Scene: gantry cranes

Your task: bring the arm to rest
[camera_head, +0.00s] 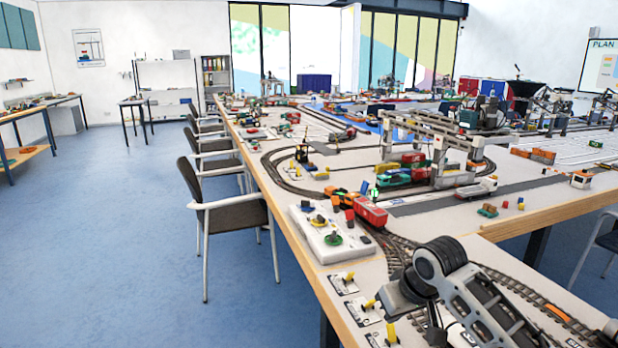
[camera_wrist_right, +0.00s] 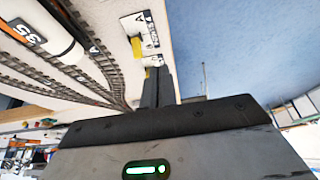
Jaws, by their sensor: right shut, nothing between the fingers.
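My right arm (camera_head: 465,290) reaches in at the lower right of the head view, over the near part of the layout table. In the right wrist view my right gripper (camera_wrist_right: 158,73) has its two dark fingers together, with nothing between them. The fingertips are near small white cards with yellow pegs (camera_wrist_right: 137,47) at the table's edge. I cannot tell how high they are above the table. My left gripper is not in view.
The long table (camera_head: 300,240) carries curved track, a gantry crane (camera_head: 440,150), a red wagon (camera_head: 370,212) and a white control board (camera_head: 330,232). Grey chairs (camera_head: 235,215) stand along its left edge. Blue floor (camera_head: 130,240) is open to the left.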

